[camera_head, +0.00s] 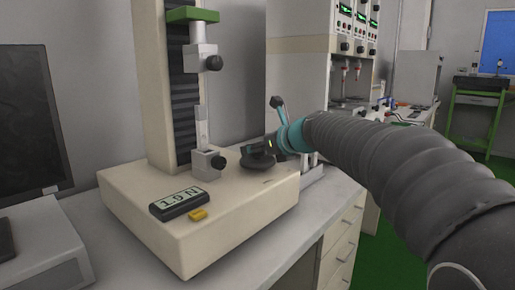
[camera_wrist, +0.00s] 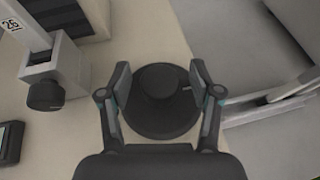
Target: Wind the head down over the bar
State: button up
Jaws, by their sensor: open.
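The head, a pale clamp (camera_head: 200,60) with a black side knob, hangs under a green crosspiece (camera_head: 193,14) on the tall column. A pale bar (camera_head: 202,128) stands upright below it in the lower clamp (camera_head: 208,164); whether its top meets the head is unclear. In the wrist view the bar (camera_wrist: 24,24) and lower clamp (camera_wrist: 68,62) are at upper left. A round black handwheel (camera_wrist: 158,84) lies on the machine base, right of the lower clamp. My gripper (camera_wrist: 160,72) is open, with one finger on each side of the handwheel; contact is unclear. My arm partly hides this in the head view.
The cream machine base (camera_head: 235,215) carries a display reading 1.0 N (camera_head: 178,202) and a yellow button (camera_head: 198,214). A dark monitor (camera_head: 30,120) stands at left. The grey bench (camera_head: 300,225) ends at right over drawers.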

jog(key=c, duration=1.2)
jog(key=shift+o, duration=0.2)
jog(key=shift+n+g+y, duration=0.3)
jog(key=shift+y, duration=0.1)
jog(key=shift+w+d+n+g+y+p, duration=0.1)
jog(key=shift+n+g+y+p, duration=0.3)
jog(key=shift+n+g+y, duration=0.5)
jog(key=n+g+y, duration=0.1)
jog(key=n+g, duration=0.2)
jog(key=n, duration=0.1)
jog(key=shift+g+y, duration=0.3)
jog(key=n+g, duration=0.3)
jog(key=g, duration=0.1)
jog(key=shift+y, duration=0.3)
jog(key=shift+n+g, duration=1.7)
jog(key=shift+g, duration=0.2)
jog(key=shift+n+g+h, duration=0.5)
jog(key=shift+n+g, duration=0.1)
